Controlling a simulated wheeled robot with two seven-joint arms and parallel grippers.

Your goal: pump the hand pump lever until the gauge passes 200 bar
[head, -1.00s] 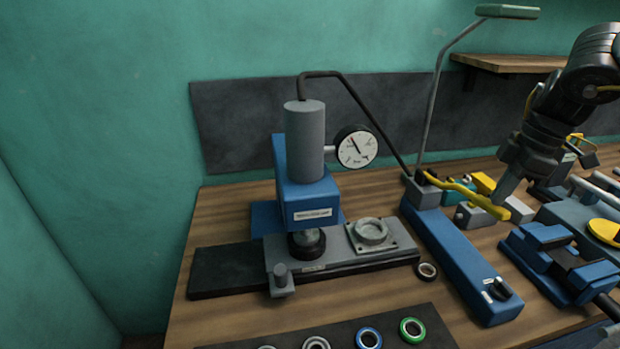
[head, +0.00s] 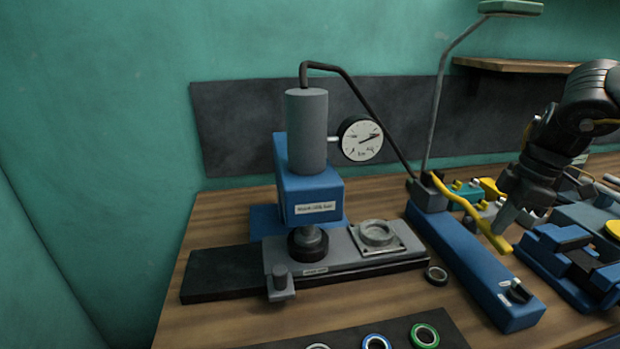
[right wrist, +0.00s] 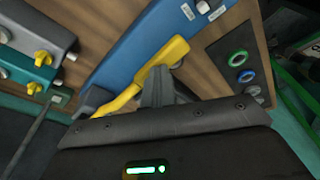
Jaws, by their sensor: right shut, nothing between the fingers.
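The yellow pump lever (head: 468,208) slopes down to the right above the long blue pump body (head: 470,265), hinged at its far grey end. The round white gauge (head: 361,138) is on the grey press cylinder (head: 307,130); its needle points right and slightly up, but the numbers are too small to read. My right gripper (head: 502,220) is shut and empty, its fingertips against or just above the lever's free end. In the right wrist view, the shut fingers (right wrist: 156,86) overlap the yellow lever (right wrist: 125,102) near its end. My left gripper is not in view.
A blue vise (head: 565,262) stands close right of the pump. A grey lamp arm (head: 437,110) rises behind the pump. Several rings lie on the dark mat (head: 450,335) in front, and a loose ring (head: 436,275) lies beside the pump. The press base (head: 230,272) is at left.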

